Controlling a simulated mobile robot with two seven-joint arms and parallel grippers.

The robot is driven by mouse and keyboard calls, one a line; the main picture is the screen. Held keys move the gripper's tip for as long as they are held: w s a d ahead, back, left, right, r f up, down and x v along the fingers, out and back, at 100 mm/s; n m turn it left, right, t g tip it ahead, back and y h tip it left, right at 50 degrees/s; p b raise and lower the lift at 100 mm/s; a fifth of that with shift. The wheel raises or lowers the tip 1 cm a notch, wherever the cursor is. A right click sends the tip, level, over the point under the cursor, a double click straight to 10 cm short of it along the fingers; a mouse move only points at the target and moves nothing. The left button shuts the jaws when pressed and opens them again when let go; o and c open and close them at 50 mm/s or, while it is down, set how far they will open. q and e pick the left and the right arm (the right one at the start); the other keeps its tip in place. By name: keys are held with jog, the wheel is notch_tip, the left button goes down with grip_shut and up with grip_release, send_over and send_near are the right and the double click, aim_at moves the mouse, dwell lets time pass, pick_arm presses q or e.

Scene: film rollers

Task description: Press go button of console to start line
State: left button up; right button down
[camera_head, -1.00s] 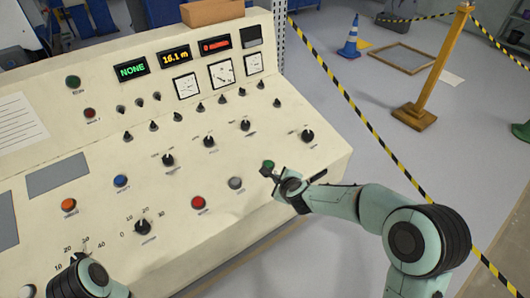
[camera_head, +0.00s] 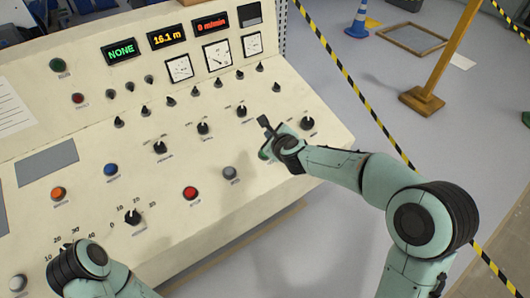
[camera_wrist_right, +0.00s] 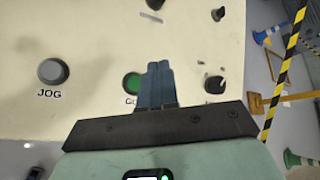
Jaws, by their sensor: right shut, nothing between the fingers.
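The console (camera_head: 225,205) is a cream sloping panel with coloured buttons, black knobs and gauges. In the right wrist view, a green button (camera_wrist_right: 132,83) carries a partly covered label starting with G. The shut blue fingers of my right gripper (camera_wrist_right: 159,66) overlap its right side in the picture; I cannot tell whether they touch the panel. In the head view, my right gripper (camera_head: 265,123) is over the console's right part, and the green button is largely hidden there. My left arm (camera_head: 85,268) is at the lower left, its fingers not visible.
A grey button (camera_head: 230,173), labelled JOG in the wrist view (camera_wrist_right: 53,71), and a red button (camera_head: 190,193) lie left of my right gripper. Black knobs surround this area, one close on the right (camera_head: 307,123). The displays read NONE, 16.1 m and apparently 0 m/min.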

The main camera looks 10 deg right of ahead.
jog(key=b, duration=0.5)
send_over(266, 157)
jog(key=f, duration=0.7)
jog(key=shift+s+d, duration=0.2)
jog(key=shift+s, duration=0.2)
pick_arm(q)
notch_tip(266, 157, down, 6)
jog(key=s, duration=0.2)
jog(key=shift+s+f+b, duration=0.15)
jog(key=shift+b, duration=0.2)
pick_arm(e)
jog(key=shift+w+f, duration=0.2)
jog(key=shift+f, duration=0.4)
pick_arm(q)
jog(key=shift+f, duration=0.1)
pick_arm(e)
jog(key=shift+a+f, duration=0.1)
pick_arm(q)
jog(key=shift+s+f+b, duration=0.1)
jog(key=shift+f+b, duration=0.2)
jog(key=shift+b, duration=0.05)
pick_arm(e)
jog(key=shift+w+f, duration=0.1)
jog(key=shift+f, duration=0.2)
